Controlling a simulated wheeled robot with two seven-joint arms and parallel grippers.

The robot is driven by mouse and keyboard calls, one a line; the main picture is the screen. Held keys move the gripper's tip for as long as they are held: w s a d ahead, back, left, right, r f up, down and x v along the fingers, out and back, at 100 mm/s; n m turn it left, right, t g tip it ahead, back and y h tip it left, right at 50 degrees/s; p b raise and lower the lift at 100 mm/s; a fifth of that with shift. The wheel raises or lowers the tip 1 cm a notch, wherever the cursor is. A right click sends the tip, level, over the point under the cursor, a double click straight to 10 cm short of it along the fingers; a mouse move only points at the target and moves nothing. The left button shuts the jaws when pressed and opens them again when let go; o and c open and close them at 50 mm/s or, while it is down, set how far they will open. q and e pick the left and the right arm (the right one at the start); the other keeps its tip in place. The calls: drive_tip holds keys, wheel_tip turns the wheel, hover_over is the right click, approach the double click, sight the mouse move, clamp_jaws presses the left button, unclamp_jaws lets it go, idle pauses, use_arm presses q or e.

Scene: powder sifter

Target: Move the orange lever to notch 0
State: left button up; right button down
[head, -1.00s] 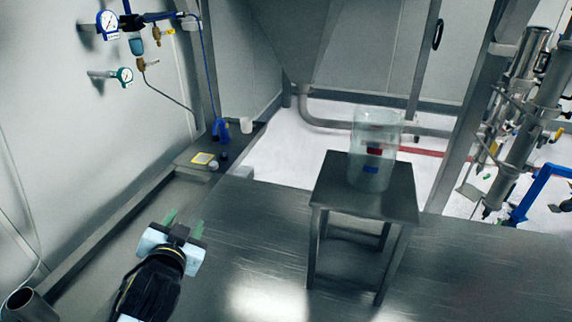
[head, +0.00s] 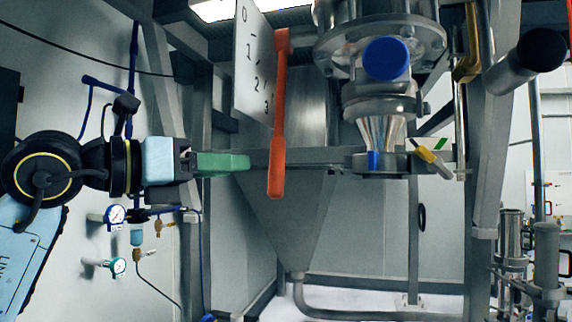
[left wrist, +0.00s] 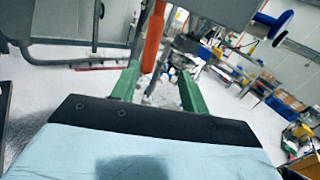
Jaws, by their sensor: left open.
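The orange lever (head: 277,150) hangs nearly upright at the right edge of a white plate (head: 249,75) marked 0, 1, 2, 3 from top to bottom. I cannot tell which notch it is in. My left gripper (head: 246,163) is open, with green fingers pointing right toward the lever's lower part. A small gap shows between fingers and lever in the head view. In the left wrist view, the lever (left wrist: 153,40) stands ahead between the fingertips (left wrist: 160,80), nearer the left finger. My right gripper is not in view.
A steel sifter body with a blue round cap (head: 386,59) stands right of the lever. A horizontal steel bar (head: 315,158) runs behind the lever. Pressure gauges (head: 115,214) are on the left wall. A steel hopper (head: 290,215) is behind.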

sight(271, 162)
use_arm(q)
drive_tip(key=shift+t+y, duration=0.3)
drive_tip(key=shift+y, duration=0.1)
drive_tip(key=p+x, duration=0.1)
drive_tip(key=x, duration=0.3)
drive_tip(key=p+x, duration=0.2)
drive_tip(key=x, duration=0.1)
drive_tip(key=r+p+x, duration=0.1)
drive_tip(key=x, duration=0.3)
drive_tip(key=shift+w+a+p, duration=0.1)
drive_tip(key=shift+w+p, duration=0.2)
drive_tip(key=shift+w, duration=0.3)
drive_tip(key=shift+w+d+f, duration=0.15)
drive_tip(key=shift+w+d, duration=0.25)
clamp_jaws()
